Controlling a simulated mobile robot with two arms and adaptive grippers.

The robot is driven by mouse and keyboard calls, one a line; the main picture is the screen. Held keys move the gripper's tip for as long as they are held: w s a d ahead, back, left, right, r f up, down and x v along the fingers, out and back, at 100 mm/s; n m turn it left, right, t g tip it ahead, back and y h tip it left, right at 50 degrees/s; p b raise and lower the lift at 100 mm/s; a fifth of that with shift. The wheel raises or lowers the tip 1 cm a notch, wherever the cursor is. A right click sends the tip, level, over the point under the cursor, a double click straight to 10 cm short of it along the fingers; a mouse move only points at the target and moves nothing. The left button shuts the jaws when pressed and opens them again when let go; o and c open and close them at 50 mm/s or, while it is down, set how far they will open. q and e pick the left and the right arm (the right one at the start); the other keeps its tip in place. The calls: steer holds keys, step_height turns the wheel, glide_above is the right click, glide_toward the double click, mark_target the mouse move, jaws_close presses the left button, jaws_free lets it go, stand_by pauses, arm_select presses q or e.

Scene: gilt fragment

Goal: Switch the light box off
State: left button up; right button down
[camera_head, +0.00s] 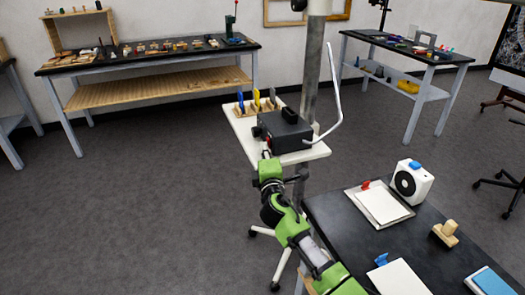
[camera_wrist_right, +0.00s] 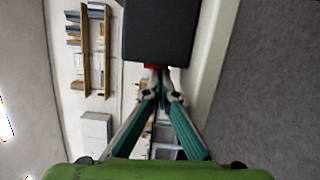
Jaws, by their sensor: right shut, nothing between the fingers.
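A black box (camera_head: 283,131) with a dark raised part on top stands on a small white stand (camera_head: 318,152); I take it for the light box, though no label shows. It also fills the top of the right wrist view (camera_wrist_right: 158,30), where a small red part (camera_wrist_right: 153,66) shows at its edge. My right gripper (camera_head: 266,153) is at the box's near left side, fingers closed and empty. In the right wrist view its fingertips (camera_wrist_right: 161,93) are close to the red part; I cannot tell whether they touch. My left gripper is not in view.
A rack with blue and yellow tools (camera_head: 257,103) stands behind the box. A white bent rod (camera_head: 335,100) rises at its right. A dark table (camera_head: 430,235) at the lower right holds panels, a white speaker-like unit (camera_head: 411,183) and a wooden stamp (camera_head: 445,233). Open floor lies left.

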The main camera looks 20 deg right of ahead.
step_height(320, 180, up, 10)
stand_by(0.5)
